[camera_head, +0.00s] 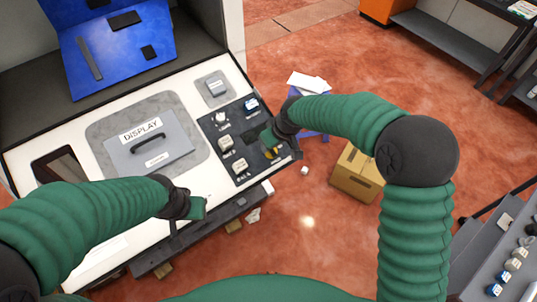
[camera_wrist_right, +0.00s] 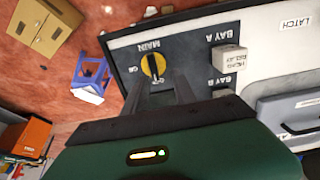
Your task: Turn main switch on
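The main switch is a round yellow knob with a black handle (camera_wrist_right: 153,65), under an upside-down MAIN label in the right wrist view. It sits on a dark panel (camera_wrist_right: 192,52). My right gripper (camera_wrist_right: 160,88) has its two fingers apart just short of the knob, with nothing between them; I cannot tell whether they touch it. In the head view my right gripper (camera_head: 270,142) is over the right side of the dark panel and partly covers the switch. My left gripper (camera_head: 186,212) is over the console's front edge; its finger gap is unclear.
A grey lid marked DISPLAY (camera_head: 150,148) with a handle lies on the white console (camera_head: 85,220). BAY A and BAY B blocks (camera_wrist_right: 229,59) stand beside the switch. A cardboard box (camera_head: 357,172) and blue stool (camera_head: 318,128) stand on the floor beyond the console.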

